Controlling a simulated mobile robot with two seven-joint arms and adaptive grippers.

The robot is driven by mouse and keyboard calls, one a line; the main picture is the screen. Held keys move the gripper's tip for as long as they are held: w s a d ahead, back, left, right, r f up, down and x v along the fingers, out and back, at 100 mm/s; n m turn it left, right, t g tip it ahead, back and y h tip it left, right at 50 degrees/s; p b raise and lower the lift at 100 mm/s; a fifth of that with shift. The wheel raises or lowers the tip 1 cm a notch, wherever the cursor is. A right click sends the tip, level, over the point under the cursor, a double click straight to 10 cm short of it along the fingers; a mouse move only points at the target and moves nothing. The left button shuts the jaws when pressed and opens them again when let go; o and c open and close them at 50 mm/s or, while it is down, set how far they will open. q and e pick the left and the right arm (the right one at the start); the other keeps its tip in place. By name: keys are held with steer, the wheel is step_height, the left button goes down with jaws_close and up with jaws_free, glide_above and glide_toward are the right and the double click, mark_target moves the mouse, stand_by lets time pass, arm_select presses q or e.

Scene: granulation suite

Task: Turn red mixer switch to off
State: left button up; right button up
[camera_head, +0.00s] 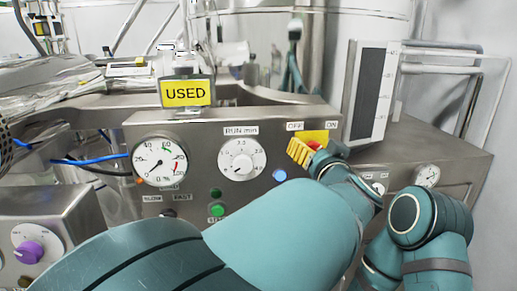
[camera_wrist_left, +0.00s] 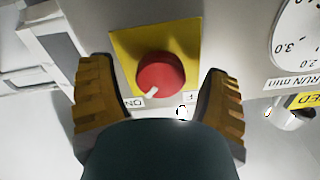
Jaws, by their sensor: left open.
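The red mixer switch (camera_wrist_left: 158,74) is a round red knob on a yellow square plate (camera_wrist_left: 188,42) in the left wrist view. Its white pointer mark is turned toward the ON label (camera_wrist_left: 134,103); the other label is mostly hidden. In the head view the yellow plate (camera_head: 318,135) shows under the OFF and ON labels, with the knob largely hidden by my gripper. My left gripper (camera_head: 301,152) is open in front of the switch. In the wrist view its two ribbed yellow fingers (camera_wrist_left: 157,85) stand either side of the knob, with gaps, apparently not touching it.
A yellow USED sign (camera_head: 186,93) stands above. A tall display box (camera_head: 371,92) rises right of the switch.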

arm_select(q)
steer(key=shift+w, duration=0.4)
steer(key=shift+c, duration=0.3)
steer(key=c, duration=1.1)
steer(key=shift+c, duration=0.2)
